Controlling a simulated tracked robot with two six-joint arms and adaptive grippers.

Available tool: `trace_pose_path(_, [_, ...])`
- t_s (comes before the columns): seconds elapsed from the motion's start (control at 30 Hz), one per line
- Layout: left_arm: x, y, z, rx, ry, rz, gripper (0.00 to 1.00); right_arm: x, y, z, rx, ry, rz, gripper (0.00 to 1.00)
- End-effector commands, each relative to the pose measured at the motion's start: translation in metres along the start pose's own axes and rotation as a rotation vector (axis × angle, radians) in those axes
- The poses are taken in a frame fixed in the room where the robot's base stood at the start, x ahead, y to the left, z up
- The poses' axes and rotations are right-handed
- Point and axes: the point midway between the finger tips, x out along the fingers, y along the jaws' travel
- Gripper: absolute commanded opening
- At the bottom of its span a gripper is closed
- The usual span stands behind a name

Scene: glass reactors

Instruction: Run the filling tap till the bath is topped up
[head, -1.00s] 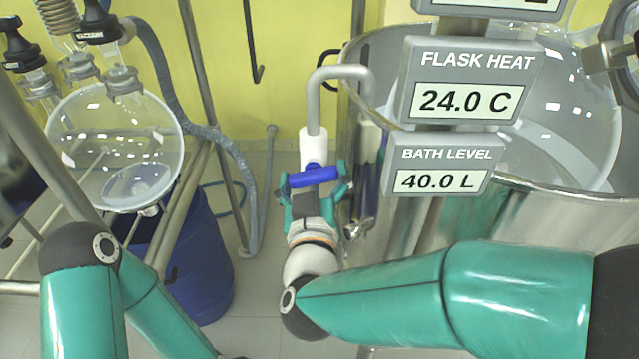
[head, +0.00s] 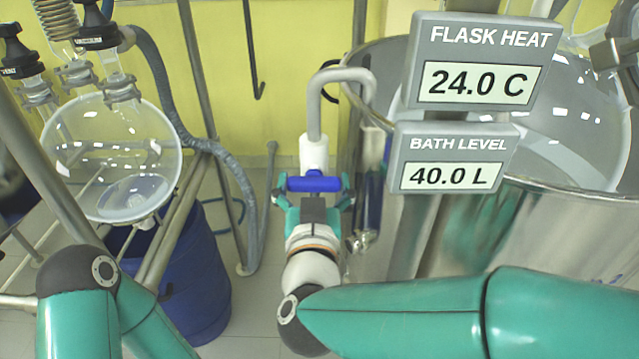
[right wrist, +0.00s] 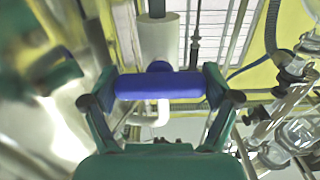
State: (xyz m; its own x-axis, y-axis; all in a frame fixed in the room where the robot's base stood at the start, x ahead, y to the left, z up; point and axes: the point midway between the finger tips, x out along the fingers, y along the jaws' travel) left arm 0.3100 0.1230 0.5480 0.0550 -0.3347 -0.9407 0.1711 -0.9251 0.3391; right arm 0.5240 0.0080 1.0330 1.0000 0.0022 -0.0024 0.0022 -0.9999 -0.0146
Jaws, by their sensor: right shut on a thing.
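The filling tap has a white body (head: 313,152), a bent grey spout pipe (head: 314,100) and a blue bar handle (head: 314,184), which lies level. The spout reaches over the rim of the steel bath (head: 575,195). My right gripper (head: 312,190) is shut on the handle, one finger at each end. The right wrist view shows the blue handle (right wrist: 160,85) between the fingers. The bath level display (head: 456,160) reads 40.0 L. I cannot make out water running from the spout. My left gripper is out of view.
The flask heat display (head: 480,68) reads 24.0 C above the bath level one. A round glass flask (head: 112,155) hangs at left over a blue drum (head: 195,275). A grey hose (head: 230,170) and metal posts stand between flask and tap.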

Motion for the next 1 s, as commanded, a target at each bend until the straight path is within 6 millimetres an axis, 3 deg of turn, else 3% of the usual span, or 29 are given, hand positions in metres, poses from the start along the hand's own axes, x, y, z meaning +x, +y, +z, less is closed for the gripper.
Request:
trace_pose_path(0.1, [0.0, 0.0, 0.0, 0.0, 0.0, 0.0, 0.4, 0.0, 0.0, -0.003, 0.006, 0.007, 0.0, 1.0])
trace_pose_path(0.43, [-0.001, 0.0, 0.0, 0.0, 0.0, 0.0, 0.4, 0.0, 0.0, -0.002, 0.002, 0.003, 0.001, 1.0])
trace_pose_path(0.57, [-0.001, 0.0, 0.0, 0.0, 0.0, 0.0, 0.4, 0.0, 0.0, -0.01, 0.005, 0.005, 0.002, 1.0])
trace_pose_path(1.0, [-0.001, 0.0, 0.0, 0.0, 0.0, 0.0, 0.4, 0.0, -0.001, -0.083, 0.007, 0.006, 0.0, 1.0])
